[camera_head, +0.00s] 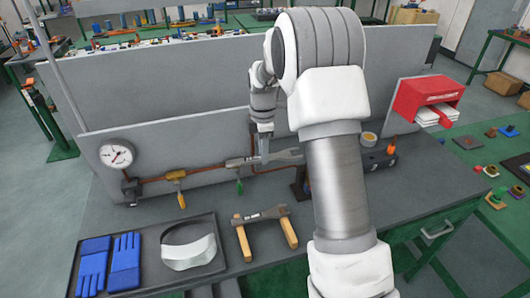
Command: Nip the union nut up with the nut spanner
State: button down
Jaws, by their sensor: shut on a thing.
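My gripper (264,146) points down in front of the grey panel, at the copper pipe (210,170). It is shut on a grey tool, which I take to be the nut spanner (285,157). The spanner lies roughly level along the pipe line, with its right end reaching toward my arm. The union nut is too small to make out, and I cannot tell whether the spanner's jaw is around it. My arm hides the right part of the pipe.
A pressure gauge (117,154) stands at the pipe's left end, with yellow (177,176) and green (240,186) levers along the pipe. A red box (424,94) is at right.

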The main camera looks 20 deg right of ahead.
jog(key=shift+s+a+m, duration=0.25)
jog(key=shift+m, duration=0.35)
jog(key=shift+s+a+m, duration=0.2)
jog(key=shift+m, duration=0.4)
jog(key=s+a+m, duration=0.4)
jog(key=s+m, duration=0.2)
jog(key=m, duration=0.8)
jog(key=shift+s+f+m, duration=0.2)
jog(key=shift+f+m, duration=0.2)
